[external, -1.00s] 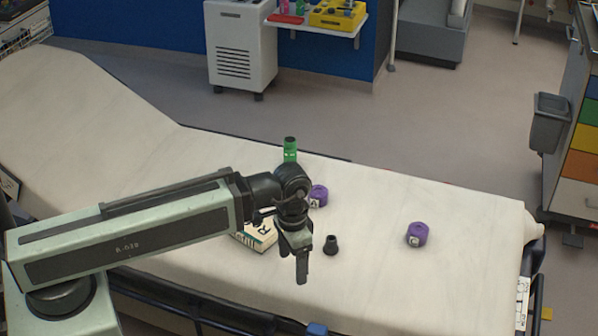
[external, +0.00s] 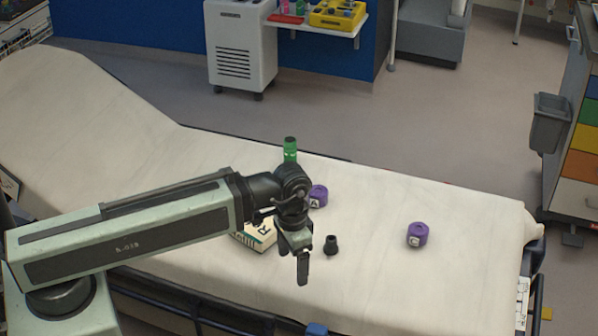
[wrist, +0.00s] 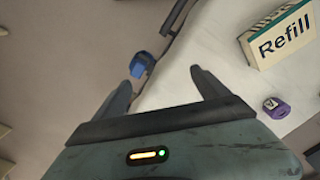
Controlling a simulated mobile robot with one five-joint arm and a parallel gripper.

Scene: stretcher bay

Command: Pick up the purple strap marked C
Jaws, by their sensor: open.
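The purple strap marked C (external: 417,235) is a short rolled ring lying on the right part of the stretcher's pale sheet. A second purple strap, marked A (external: 319,196), lies further back, partly hidden by my arm. My gripper (external: 302,268) points down over the front middle of the stretcher, well left of strap C and apart from it. In the wrist view my gripper (wrist: 164,76) has its two fingers spread with nothing between them. A purple strap (wrist: 277,108) shows at the right there; its tag looks like an A. Strap C is not seen in that view.
A small black cup-like piece (external: 331,245) stands right of my gripper. A green bottle (external: 290,150) stands at the far edge. The sheet (external: 470,215) around strap C is clear.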

